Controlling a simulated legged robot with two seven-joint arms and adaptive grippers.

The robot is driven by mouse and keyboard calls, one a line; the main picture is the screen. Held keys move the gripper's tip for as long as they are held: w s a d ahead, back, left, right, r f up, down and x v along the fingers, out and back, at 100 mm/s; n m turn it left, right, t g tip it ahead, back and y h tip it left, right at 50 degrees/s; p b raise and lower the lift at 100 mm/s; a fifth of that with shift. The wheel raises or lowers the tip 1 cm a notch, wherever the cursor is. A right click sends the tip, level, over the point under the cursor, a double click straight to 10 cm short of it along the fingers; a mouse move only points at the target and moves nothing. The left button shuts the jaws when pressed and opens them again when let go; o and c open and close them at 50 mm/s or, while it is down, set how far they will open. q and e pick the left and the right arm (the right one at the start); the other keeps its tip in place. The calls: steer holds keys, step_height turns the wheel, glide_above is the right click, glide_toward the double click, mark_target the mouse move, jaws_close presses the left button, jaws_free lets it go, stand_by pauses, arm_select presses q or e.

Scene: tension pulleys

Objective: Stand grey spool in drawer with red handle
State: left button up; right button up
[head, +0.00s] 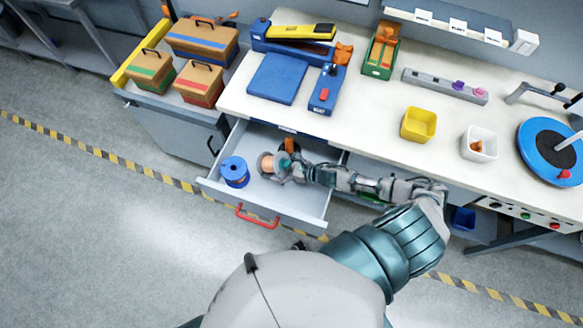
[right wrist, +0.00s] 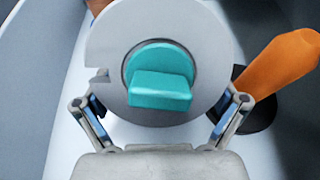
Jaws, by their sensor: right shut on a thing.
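The drawer with the red handle (head: 258,216) is pulled open; its pale floor (head: 245,202) shows below the bench. My right gripper (head: 281,168) is inside the drawer's outline, shut on the grey spool (head: 262,158), which shows a copper-coloured part in the head view. In the right wrist view the spool's grey round flange (right wrist: 116,58), with a teal block (right wrist: 160,88) at its centre, is between the two fingers (right wrist: 160,122). I cannot tell whether the spool touches the drawer floor. My left gripper is not in view.
A blue spool (head: 235,172) stands in the drawer left of the held spool. An orange-handled thing (right wrist: 282,65) is close on the right in the right wrist view. The drawer's front left floor is clear. The bench edge (head: 340,143) is behind my right forearm.

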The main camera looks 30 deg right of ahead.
steer(key=v, duration=0.8)
steer(key=shift+w+r, duration=0.1)
steer(key=shift+o, duration=1.2)
steer(key=shift+a, duration=0.1)
step_height(320, 180, up, 10)
steer(key=shift+c, duration=0.5)
steer(key=shift+w, duration=0.1)
steer(key=c, duration=1.2)
steer(key=shift+c, duration=0.2)
